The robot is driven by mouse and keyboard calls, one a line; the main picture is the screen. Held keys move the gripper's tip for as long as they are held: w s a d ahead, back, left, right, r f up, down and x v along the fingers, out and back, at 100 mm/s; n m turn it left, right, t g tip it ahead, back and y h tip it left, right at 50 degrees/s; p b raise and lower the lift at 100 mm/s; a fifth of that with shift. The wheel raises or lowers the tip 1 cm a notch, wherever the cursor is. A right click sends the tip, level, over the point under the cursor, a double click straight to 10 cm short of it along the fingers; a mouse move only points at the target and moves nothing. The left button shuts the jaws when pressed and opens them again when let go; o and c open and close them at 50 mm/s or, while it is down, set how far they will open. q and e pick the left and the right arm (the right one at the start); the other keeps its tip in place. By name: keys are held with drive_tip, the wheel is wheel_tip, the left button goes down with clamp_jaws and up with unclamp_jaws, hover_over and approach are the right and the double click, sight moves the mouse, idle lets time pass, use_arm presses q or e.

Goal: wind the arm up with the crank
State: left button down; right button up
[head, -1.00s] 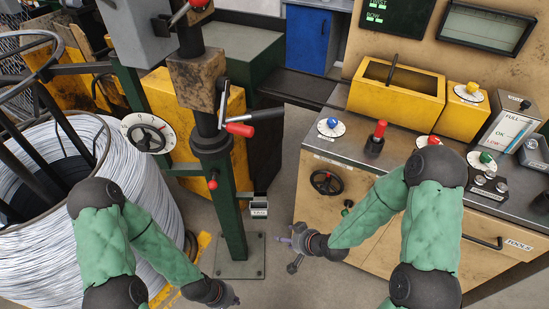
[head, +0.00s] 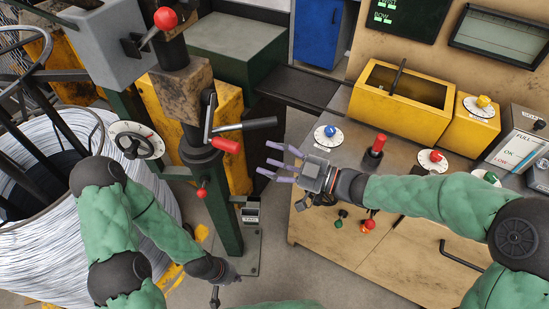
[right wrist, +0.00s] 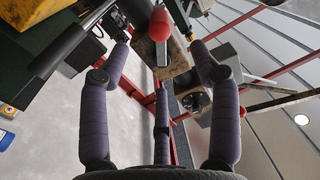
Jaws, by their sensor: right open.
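A green post (head: 222,205) carries a metal crank arm (head: 209,115) with a black grip (head: 248,125) pointing right and a red handle (head: 226,145) just below it. My right gripper (head: 273,160) is open and empty, right of the red handle and apart from it, fingers pointing left. In the right wrist view a red grip (right wrist: 159,24) shows beyond and between the spread fingers (right wrist: 160,60). My left gripper (head: 216,296) hangs low by the post's foot, small and partly out of frame; its fingers are unclear.
A red-knobbed lever (head: 165,18) stands high on the post. A desk (head: 345,105) with knobs and a yellow box (head: 402,92) lies under and beside my right arm. A large wire coil (head: 35,225) is at the left. Floor shows between post and desk.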

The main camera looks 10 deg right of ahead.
sight(228, 146)
drive_tip(key=b+x, duration=0.2)
drive_tip(key=x, duration=1)
drive_tip(key=shift+w+a+f, duration=0.1)
drive_tip(key=shift+w+a, duration=0.1)
drive_tip(key=shift+a, duration=0.15)
drive_tip(key=shift+c, duration=0.3)
